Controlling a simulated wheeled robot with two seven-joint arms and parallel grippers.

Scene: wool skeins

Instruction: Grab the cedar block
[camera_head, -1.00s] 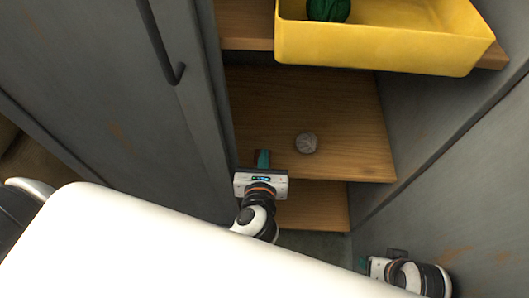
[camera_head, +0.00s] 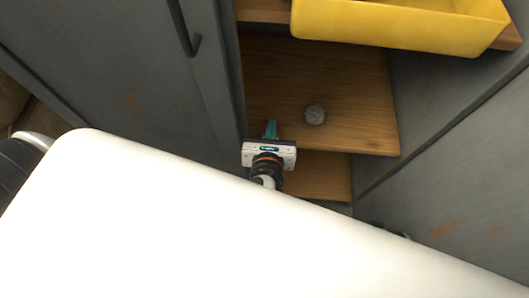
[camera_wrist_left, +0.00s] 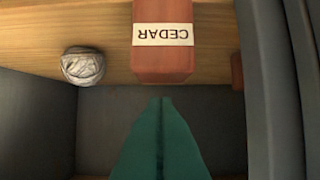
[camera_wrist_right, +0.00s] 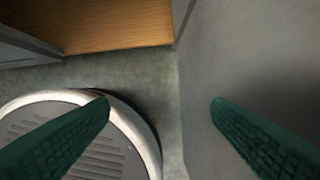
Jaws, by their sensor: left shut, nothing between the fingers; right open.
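The cedar block (camera_wrist_left: 165,52) is a red-brown block with a white label reading CEDAR, upside down, at the top middle of the left wrist view. It rests on a wooden shelf (camera_wrist_left: 40,25). I cannot make it out in the head view. My left gripper (camera_wrist_left: 161,100) is shut and empty, its teal fingertips together just below the block's near end in that view. In the head view the left gripper (camera_head: 270,129) is at the cabinet's left side. My right gripper (camera_wrist_right: 160,102) is open and empty, with its fingers wide apart in the right wrist view.
A yellow bin (camera_head: 395,30) stands on the shelf above. Grey cabinet walls (camera_head: 455,160) close in both sides. Another reddish-brown piece (camera_wrist_left: 237,72) shows at right.

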